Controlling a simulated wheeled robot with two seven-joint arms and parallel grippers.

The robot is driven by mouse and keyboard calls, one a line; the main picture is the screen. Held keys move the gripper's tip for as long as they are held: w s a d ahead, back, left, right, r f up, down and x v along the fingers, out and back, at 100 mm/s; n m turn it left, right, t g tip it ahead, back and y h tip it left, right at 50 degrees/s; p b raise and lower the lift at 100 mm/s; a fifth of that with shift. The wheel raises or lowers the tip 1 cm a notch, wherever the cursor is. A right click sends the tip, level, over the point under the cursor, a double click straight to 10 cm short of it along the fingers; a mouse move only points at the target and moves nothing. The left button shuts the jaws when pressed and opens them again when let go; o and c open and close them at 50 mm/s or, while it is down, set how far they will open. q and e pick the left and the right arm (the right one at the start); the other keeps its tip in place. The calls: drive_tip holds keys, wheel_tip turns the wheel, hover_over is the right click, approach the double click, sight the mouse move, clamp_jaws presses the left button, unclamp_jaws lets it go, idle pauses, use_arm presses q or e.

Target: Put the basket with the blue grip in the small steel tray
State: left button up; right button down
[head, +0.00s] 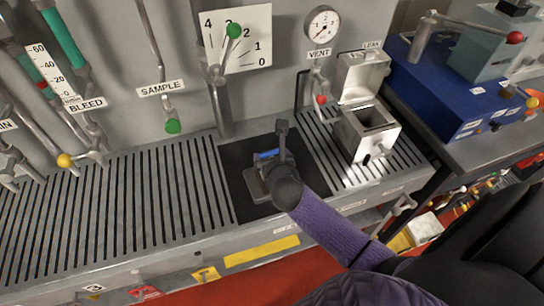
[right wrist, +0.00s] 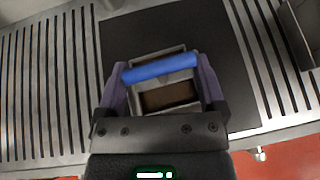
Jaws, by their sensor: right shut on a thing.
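The basket's blue grip (head: 266,154) shows at my right gripper (head: 268,160), above the black mat. In the right wrist view, my right gripper (right wrist: 160,72) is shut on the basket with the blue grip (right wrist: 160,68), with a finger at each end of the bar. Below the bar is a grey, square metal frame with a brown floor (right wrist: 170,97). In the head view a small grey metal piece (head: 256,190) shows low beside the gripper. I cannot tell which part is basket and which is the small steel tray, nor whether they touch. My left gripper is out of view.
The black mat (head: 236,157) lies on a slotted metal bench (head: 130,195). A steel box with an open lid (head: 368,130) stands to its right. Valve levers, a gauge (head: 322,24) and pipes line the back wall. A blue case (head: 440,85) is at the far right.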

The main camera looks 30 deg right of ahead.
unclamp_jaws()
